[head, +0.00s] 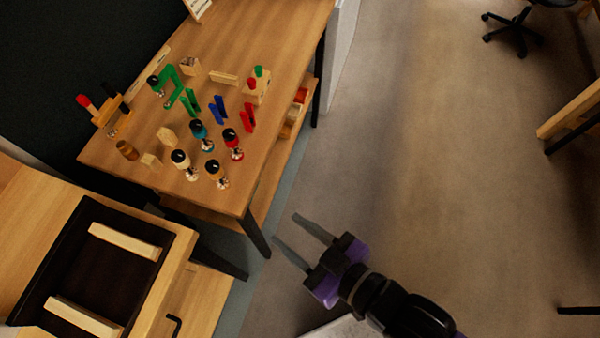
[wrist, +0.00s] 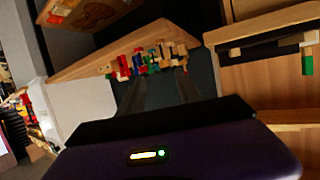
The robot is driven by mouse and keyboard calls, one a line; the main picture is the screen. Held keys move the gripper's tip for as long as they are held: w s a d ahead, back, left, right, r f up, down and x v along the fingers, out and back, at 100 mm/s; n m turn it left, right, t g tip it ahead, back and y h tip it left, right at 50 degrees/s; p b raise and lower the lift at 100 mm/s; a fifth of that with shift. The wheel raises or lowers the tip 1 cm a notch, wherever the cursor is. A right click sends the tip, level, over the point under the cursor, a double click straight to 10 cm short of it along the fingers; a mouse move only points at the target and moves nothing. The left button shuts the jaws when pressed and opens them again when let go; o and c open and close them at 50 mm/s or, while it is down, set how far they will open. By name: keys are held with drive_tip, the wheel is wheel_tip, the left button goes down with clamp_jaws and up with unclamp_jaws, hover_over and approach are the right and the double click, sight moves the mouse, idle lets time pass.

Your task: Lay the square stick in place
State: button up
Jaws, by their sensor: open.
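My gripper (head: 286,228) is open and empty, held over the floor beside the workbench, with its two grey fingers pointing up and left. In the wrist view the fingers (wrist: 160,80) point toward the bench's cluster of small items. I cannot tell for sure which piece is the square stick. A short pale stick (head: 223,77) lies on the workbench (head: 215,40). Two longer pale square bars, one upper (head: 125,240) and one lower (head: 83,315), lie apart and roughly parallel across a dark tray (head: 80,262) at the lower left. My gripper touches none of these.
The bench holds several black-topped bottles, such as one with a red body (head: 232,143), green clamps (head: 172,82), blue (head: 218,108) and red (head: 248,117) pieces, and small wood blocks (head: 167,135). A tool rack (head: 108,114) stands at its left edge. Floor (head: 420,180) to the right is clear.

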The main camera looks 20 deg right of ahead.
drive_tip(key=s+d+r+m+t+h, duration=0.1)
drive_tip(key=s+d+r+m+h, duration=0.1)
drive_tip(key=s+d, duration=0.4)
drive_tip(key=s+d+r+m+t+h, duration=0.1)
drive_tip(key=s+d+r+m+h, duration=0.2)
drive_tip(key=s+d, duration=0.3)
drive_tip(key=shift+s+d+h, duration=0.4)
drive_tip(key=shift+d+h, duration=0.2)
drive_tip(key=shift+d, duration=0.4)
drive_tip(key=shift+r, duration=0.1)
